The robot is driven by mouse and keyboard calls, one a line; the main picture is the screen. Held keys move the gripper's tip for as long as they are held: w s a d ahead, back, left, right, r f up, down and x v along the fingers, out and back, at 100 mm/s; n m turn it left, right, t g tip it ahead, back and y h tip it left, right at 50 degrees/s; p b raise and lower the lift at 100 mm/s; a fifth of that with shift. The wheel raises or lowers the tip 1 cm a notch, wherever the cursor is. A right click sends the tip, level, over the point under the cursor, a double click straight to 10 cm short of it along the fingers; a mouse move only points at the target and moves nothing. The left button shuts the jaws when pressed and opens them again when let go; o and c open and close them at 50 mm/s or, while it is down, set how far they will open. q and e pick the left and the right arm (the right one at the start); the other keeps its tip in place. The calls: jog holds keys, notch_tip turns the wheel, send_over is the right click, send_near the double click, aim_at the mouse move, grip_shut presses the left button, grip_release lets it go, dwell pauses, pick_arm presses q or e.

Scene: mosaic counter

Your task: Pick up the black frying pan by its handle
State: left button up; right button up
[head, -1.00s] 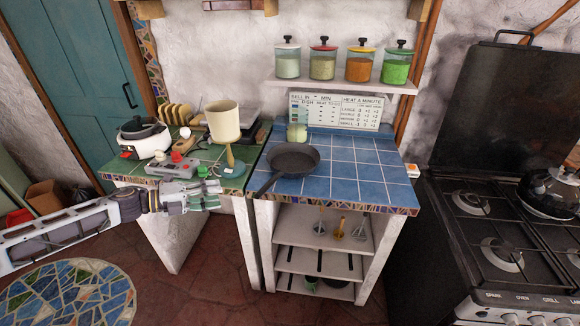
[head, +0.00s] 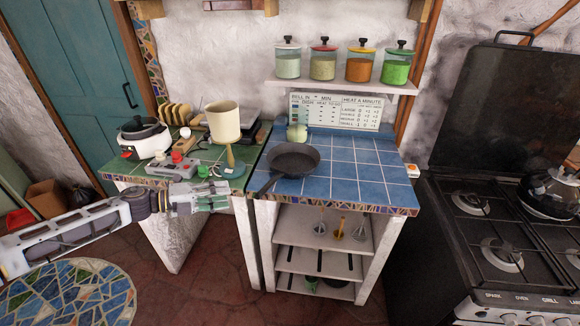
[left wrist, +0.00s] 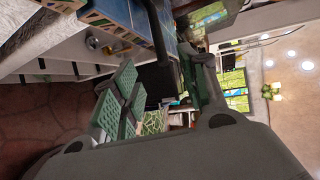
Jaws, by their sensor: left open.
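The black frying pan (head: 293,158) sits on the blue-tiled counter. Its handle (head: 267,184) points toward the front left corner of the counter. My left gripper (head: 228,201) is open and empty in front of the green-tiled counter, to the left of the handle and apart from it. In the left wrist view the green-padded fingers of my left gripper (left wrist: 160,90) stand apart. A dark shape shows between and above them there, but I cannot tell whether it is the pan. My right gripper is not in view.
The blue-tiled counter (head: 365,185) is clear right of the pan. A pale green round object (head: 297,133) stands behind the pan. A cream-shaded lamp (head: 224,122) and a grey device (head: 172,166) stand on the green counter. A black stove (head: 490,230) is at the right.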

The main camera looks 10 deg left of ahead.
pick_arm(q)
jog(key=p+x, duration=0.2)
jog(key=x, duration=0.9)
jog(key=shift+d, duration=0.25)
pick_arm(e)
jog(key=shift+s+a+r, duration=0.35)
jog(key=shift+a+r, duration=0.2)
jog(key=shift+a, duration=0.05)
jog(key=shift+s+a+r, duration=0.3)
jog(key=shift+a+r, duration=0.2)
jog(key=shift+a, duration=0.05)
